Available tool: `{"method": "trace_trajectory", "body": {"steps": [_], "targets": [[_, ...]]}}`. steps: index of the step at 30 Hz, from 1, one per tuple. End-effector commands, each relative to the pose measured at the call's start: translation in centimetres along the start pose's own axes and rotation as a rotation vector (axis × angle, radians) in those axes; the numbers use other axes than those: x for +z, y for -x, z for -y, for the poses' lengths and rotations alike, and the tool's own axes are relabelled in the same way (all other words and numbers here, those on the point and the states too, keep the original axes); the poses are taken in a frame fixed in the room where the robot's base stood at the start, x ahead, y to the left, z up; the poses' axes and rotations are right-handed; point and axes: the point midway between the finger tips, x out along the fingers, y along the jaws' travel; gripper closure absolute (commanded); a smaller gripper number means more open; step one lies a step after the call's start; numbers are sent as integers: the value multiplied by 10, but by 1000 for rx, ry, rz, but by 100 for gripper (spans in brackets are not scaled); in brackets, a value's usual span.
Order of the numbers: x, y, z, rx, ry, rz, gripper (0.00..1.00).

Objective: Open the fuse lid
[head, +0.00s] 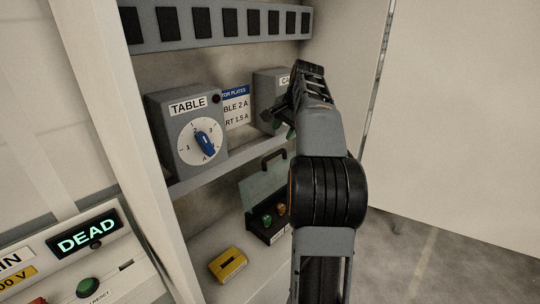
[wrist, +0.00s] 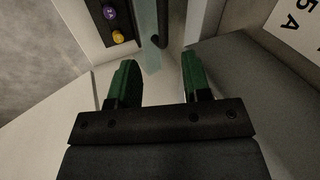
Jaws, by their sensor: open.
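The fuse box (head: 268,232) is a small black case on the lower shelf, with coloured fuses inside. Its clear lid (head: 262,187) stands raised above the box, with a black handle (head: 273,157) at its top edge. In the wrist view the lid (wrist: 150,42) shows edge-on beyond the fingers, with the dark handle (wrist: 160,28) beside it. My gripper (wrist: 159,75) has two green-tipped fingers, spread apart with nothing between them. In the head view my gripper (head: 285,122) is above the lid, partly hidden by my own arm, which also covers the box's right side.
A grey TABLE dial box (head: 186,130) and another grey box (head: 268,88) stand on the upper shelf beside a sign (head: 237,107). A yellow block (head: 228,265) lies left of the fuse box. A panel reading DEAD (head: 86,240) is at lower left.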

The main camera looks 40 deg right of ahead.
Motion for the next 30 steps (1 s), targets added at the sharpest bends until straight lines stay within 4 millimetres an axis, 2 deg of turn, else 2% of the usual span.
{"method": "trace_trajectory", "body": {"steps": [1,3,8,11,24,30], "targets": [[2,13,6,-16,-26,-3,56],[6,20,8,-19,-74,15,56],[11,13,5,-1,-134,42,56],[12,2,5,-1,-141,42,56],[15,-79,6,0,-139,42,56],[16,-105,6,0,-139,41,56]]}}
